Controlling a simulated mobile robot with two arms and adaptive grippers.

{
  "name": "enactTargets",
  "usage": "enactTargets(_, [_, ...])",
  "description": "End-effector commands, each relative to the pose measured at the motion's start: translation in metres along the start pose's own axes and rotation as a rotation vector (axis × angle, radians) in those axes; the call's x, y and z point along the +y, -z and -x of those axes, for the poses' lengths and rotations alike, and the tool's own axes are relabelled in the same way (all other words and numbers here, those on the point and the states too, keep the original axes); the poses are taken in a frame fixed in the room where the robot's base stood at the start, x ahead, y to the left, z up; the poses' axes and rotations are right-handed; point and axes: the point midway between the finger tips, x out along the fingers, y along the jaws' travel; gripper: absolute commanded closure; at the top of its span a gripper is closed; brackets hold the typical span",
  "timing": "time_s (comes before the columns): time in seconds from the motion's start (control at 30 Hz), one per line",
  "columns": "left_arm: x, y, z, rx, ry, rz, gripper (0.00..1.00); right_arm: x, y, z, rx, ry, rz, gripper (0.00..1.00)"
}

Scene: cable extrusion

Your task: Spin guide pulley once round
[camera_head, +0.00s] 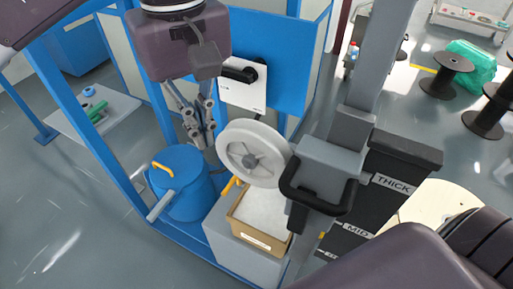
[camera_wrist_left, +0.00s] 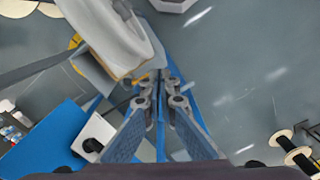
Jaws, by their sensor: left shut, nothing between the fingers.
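The guide pulley (camera_head: 253,153), a pale grey wheel with a grey hub, stands upright near the middle of the head view. It also shows large at the top left of the left wrist view (camera_wrist_left: 105,35). My left gripper (camera_head: 204,142) points down just left of the pulley's rim. Its fingers are shut with nothing between them; the fingertips also show in the left wrist view (camera_wrist_left: 162,90). They look close to the rim, and I cannot tell if they touch it. My right gripper is out of view.
A blue drum (camera_head: 186,180) with a yellow handle stands below my left gripper. A tan box (camera_head: 262,240) of white material sits below the pulley. A grey block with a black handle (camera_head: 318,200) is close right. A black "THICK" cabinet (camera_head: 400,160) stands beyond; blue frame posts are left.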

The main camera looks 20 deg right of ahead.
Motion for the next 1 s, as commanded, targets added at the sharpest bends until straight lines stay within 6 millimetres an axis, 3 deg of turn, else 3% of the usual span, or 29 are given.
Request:
enactTargets(0.47, [0.0,0.0,0.005,0.001,0.0,0.001,1.0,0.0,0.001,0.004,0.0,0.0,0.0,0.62])
enactTargets(1.0, [0.0,0.0,0.081,0.001,-0.001,0.001,1.0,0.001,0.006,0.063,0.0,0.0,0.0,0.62])
